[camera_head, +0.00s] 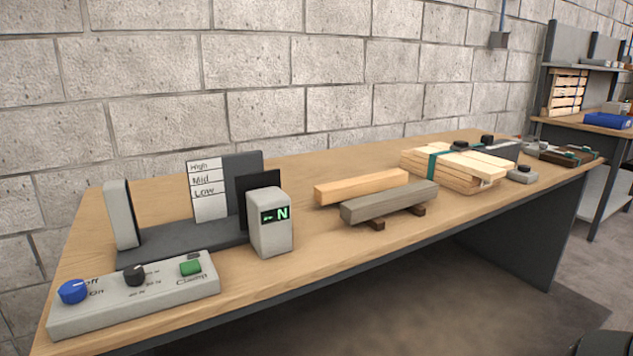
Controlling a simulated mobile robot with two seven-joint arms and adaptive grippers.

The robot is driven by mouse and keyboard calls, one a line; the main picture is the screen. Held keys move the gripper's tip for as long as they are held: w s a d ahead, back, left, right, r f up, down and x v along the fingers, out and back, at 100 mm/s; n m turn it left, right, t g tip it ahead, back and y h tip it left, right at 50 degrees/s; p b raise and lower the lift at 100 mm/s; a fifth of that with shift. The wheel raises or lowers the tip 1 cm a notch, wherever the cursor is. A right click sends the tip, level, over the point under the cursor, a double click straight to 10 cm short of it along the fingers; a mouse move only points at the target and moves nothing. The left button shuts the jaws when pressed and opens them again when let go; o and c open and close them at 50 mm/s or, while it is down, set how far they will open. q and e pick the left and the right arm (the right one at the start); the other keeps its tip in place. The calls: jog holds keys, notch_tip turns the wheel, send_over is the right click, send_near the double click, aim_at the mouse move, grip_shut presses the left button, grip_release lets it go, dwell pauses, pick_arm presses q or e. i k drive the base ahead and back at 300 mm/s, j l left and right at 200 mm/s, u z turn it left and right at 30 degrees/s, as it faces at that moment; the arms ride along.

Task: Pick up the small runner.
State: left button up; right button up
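Two wooden bars lie near the middle of the bench. One is a light orange-tan bar (361,187), lying flat towards the back. The other is a weathered grey bar (389,202) in front of it, raised on two short dark brown blocks (375,224). The two bars look close in length; I cannot tell for sure which piece is the small runner. Neither gripper can be made out in the head view, and nothing is touching the bars. A dark shape at the bottom right corner is cut off and unclear.
On the bench (310,258), a control box (135,297) with knobs and a grey fixture with a display unit (269,222) stand at left. A strapped stack of pale slats (455,167) and small devices are at right. A block wall stands behind; a second bench (580,128) is beyond.

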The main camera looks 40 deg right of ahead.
aim_at(327, 193)
jog(key=l+u, duration=0.25)
jog(key=l, duration=0.3)
jog(key=l+u, duration=0.3)
jog(key=l, duration=0.6)
jog(key=k+l+u, duration=0.1)
jog(key=l, duration=0.25)
jog(key=k+l, duration=0.1)
jog(key=l, duration=0.25)
jog(key=l+u, duration=0.05)
